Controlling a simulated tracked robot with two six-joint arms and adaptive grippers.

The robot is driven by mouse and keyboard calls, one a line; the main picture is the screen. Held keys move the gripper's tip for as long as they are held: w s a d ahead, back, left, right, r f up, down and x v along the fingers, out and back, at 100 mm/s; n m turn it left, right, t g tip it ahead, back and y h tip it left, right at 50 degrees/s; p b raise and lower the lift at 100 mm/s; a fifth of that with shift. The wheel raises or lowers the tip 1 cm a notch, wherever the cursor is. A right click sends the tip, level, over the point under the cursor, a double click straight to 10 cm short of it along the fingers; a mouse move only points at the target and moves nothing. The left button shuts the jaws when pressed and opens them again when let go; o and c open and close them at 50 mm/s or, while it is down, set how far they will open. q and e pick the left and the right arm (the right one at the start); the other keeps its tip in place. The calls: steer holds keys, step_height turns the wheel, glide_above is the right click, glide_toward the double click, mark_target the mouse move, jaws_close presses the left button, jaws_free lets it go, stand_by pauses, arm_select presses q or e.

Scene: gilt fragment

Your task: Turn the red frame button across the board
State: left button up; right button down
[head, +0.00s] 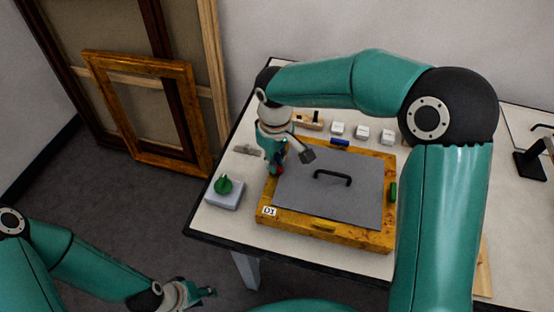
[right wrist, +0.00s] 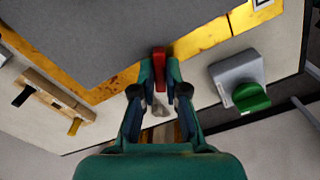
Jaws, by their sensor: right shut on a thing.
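A gilt frame (head: 385,240) lies flat on the table with a grey board (head: 330,205) inside it; the board has a black handle (head: 333,177). The red frame button (right wrist: 160,62) sits at the frame's left side. In the right wrist view it is between my right gripper's (right wrist: 160,72) fingertips, which are shut on it, and its far end reaches the inner edge near the board. In the head view my right gripper (head: 279,168) mostly hides the button. My left gripper (head: 207,292) is low, off the table's front left; its jaws are too small to judge.
Blue (head: 340,142) and green (head: 393,192) buttons sit on other frame sides. A grey box with a green knob (head: 223,186) stands left of the frame. Several white blocks (head: 362,132) and a wooden rack (head: 313,126) stand behind. Another frame (head: 190,110) leans at the wall.

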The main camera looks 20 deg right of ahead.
steer(key=n, duration=0.5)
steer(key=shift+n+p, duration=0.35)
steer(key=shift+n, duration=0.05)
stand_by(0.3)
steer(key=c, duration=1.2)
jaws_free()
steer(key=shift+a, duration=0.1)
steer(key=shift+r, duration=0.1)
step_height(320, 180, up, 12)
